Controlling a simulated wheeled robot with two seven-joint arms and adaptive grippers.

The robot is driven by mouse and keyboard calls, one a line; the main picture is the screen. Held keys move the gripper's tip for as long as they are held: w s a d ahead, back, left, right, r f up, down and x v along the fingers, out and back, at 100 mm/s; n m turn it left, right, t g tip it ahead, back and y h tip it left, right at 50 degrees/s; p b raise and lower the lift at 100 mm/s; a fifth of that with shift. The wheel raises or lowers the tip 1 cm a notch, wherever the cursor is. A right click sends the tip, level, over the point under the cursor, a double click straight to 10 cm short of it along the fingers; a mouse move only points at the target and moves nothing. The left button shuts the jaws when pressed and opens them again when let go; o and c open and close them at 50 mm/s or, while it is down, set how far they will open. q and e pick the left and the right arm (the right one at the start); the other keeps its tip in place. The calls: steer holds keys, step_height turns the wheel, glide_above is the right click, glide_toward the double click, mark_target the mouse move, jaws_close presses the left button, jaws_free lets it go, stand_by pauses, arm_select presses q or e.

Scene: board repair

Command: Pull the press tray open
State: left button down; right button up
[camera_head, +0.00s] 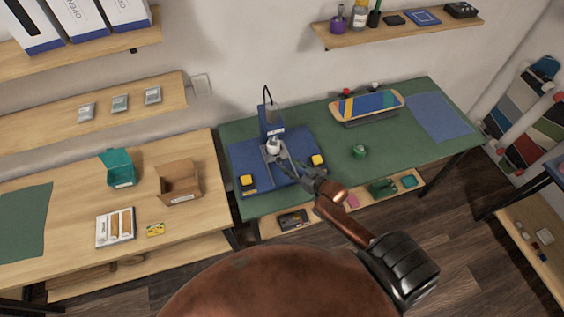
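The press (270,127) stands on a blue base plate (248,158) on the green-topped bench, with a yellow button on each side. Its grey tray area (269,153) lies under the press head, at the middle of the base. My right gripper (287,167) reaches in from the lower right, with its fingertips at the front of the tray area. The fingers are small and dark here, and I cannot tell whether they touch the tray or how far apart they are. The gripper partly hides the tray's front. My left gripper is not in view.
A skateboard deck (366,105) lies at the back of the bench, and a green roll (359,152) sits right of the press. A bin (118,168) and a cardboard box (178,183) stand on the left table. The bench's right part (410,145) has free room.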

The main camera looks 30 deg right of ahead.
mark_target(280, 160)
steer(key=x, duration=0.6)
steer(key=shift+c, duration=0.2)
jaws_close()
stand_by(0.5)
